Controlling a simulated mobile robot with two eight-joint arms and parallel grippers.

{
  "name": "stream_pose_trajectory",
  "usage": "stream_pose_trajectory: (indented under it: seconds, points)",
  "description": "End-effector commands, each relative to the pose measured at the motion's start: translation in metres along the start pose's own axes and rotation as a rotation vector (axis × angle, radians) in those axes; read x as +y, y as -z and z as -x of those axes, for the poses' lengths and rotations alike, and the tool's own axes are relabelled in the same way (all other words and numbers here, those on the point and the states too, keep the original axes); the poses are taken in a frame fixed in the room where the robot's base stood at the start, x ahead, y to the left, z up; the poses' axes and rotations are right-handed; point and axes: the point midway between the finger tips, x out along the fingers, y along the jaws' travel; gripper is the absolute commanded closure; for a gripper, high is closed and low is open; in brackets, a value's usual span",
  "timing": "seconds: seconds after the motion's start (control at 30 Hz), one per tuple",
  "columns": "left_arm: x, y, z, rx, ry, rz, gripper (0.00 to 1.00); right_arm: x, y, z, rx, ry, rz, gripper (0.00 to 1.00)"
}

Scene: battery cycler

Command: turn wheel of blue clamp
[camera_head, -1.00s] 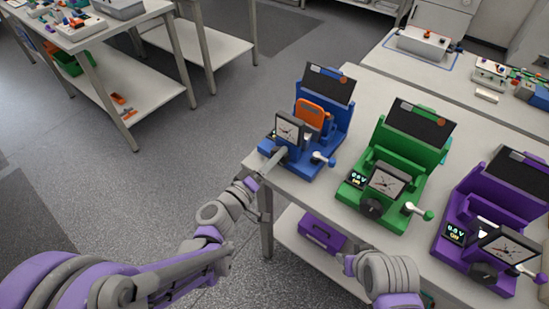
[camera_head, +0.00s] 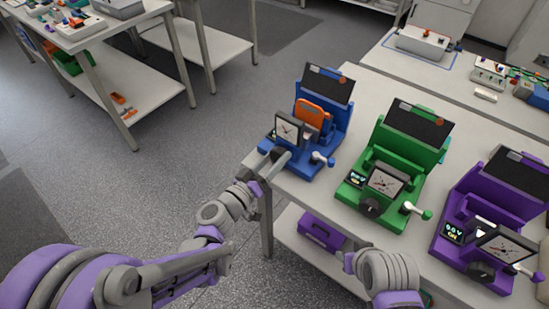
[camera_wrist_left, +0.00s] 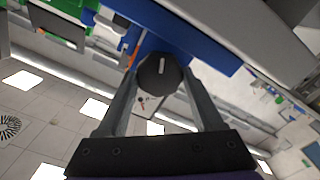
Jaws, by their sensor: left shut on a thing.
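The blue clamp (camera_head: 331,140) stands at the near left corner of the table, with a square dial on its front and an orange block (camera_head: 311,113) seated in it. My left gripper (camera_head: 279,155) reaches up to the clamp's front, below the dial. In the left wrist view, my left gripper (camera_wrist_left: 160,82) is shut on the clamp's dark wheel (camera_wrist_left: 158,76), with one finger on each side. The wheel's face shows a short white mark. In the head view the gripper mostly hides the wheel.
A green clamp (camera_head: 396,160) and a purple clamp (camera_head: 496,213) stand to the right on the same white table (camera_head: 349,201). The blue clamp's white-ended lever (camera_head: 319,157) is right of its wheel. A purple box (camera_head: 321,232) lies on the shelf below.

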Motion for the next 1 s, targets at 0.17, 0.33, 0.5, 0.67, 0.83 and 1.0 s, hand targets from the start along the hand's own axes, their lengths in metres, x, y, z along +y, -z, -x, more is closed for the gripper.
stream_pose_trajectory:
  seconds: [0.17,0.33,0.5,0.67,0.83,1.0]
  points:
    - [0.0,0.0,0.0,0.0,0.001,-0.003,0.87,0.0,0.0,0.0,0.0,0.0,0.0,0.55]
    - [0.0,0.0,0.0,0.0,0.001,-0.002,0.87,0.0,0.0,0.0,0.0,0.0,0.0,0.55]
    - [0.0,0.0,0.0,0.0,0.0,-0.001,0.02,0.0,0.0,0.0,0.0,0.0,0.0,0.55]
    - [0.0,0.0,0.0,0.0,0.0,0.0,0.02,0.0,0.0,0.0,0.0,0.0,0.0,0.55]
    - [0.0,0.0,0.003,0.0,0.0,0.0,0.02,0.0,0.0,0.0,0.0,0.0,0.0,0.55]
    - [-0.001,0.0,0.025,0.001,0.003,0.0,0.02,0.0,-0.001,-0.002,-0.001,0.0,0.0,0.55]
